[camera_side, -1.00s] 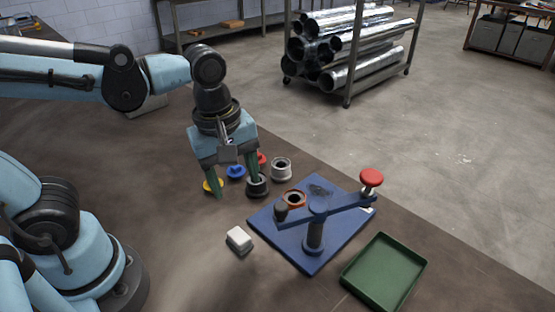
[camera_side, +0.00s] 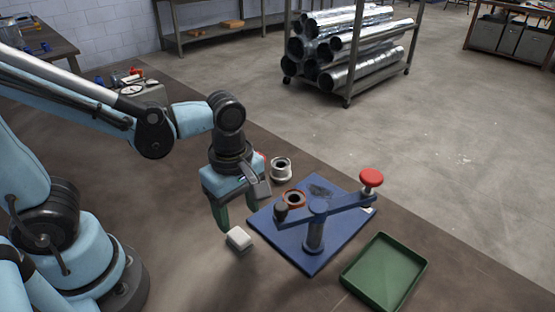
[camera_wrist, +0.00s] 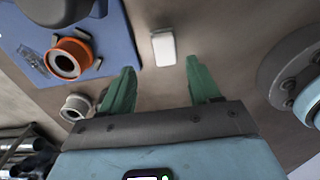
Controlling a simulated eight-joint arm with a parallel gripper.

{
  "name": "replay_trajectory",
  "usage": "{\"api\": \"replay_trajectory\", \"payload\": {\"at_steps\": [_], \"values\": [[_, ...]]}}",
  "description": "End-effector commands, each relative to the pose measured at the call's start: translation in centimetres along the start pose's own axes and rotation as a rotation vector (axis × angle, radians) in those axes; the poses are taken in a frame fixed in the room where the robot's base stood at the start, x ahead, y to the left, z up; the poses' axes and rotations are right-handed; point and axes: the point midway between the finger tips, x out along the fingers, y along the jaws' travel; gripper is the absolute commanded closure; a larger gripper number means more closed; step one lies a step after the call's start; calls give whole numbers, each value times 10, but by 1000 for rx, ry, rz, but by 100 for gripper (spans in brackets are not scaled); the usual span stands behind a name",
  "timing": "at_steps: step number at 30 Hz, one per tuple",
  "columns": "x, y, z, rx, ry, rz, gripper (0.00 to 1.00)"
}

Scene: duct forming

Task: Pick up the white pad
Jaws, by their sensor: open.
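The white pad (camera_side: 239,238) is a small pale block lying on the brown table, left of the blue board. In the wrist view the white pad (camera_wrist: 163,48) lies ahead of the fingertips, between the lines of the two green fingers. My gripper (camera_side: 234,216) is above and just behind the pad in the side view. In the wrist view my gripper (camera_wrist: 158,72) has its fingers wide apart with nothing between them. The pad is clear of both fingers in the wrist view.
The blue board (camera_side: 282,242) carries a red-knobbed lever press (camera_side: 316,225) and an orange ring (camera_side: 293,198). A green tray (camera_side: 385,272) lies at the front right. A grey metal ring (camera_side: 281,168) stands behind the board. The table in front of the pad is clear.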

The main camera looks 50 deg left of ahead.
Motion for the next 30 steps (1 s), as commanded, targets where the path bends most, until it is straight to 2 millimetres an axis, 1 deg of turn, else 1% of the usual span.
{"api": "replay_trajectory", "payload": {"at_steps": [7, 14, 19, 24, 30], "values": [[10, -2, 0, 1, 0, 0, 38], [33, -7, 1, 1, 0, 0, 38], [47, -6, 1, 1, 0, 1, 38], [54, -7, 1, 1, -1, 1, 38], [54, -7, 1, 1, -1, 1, 38]]}}
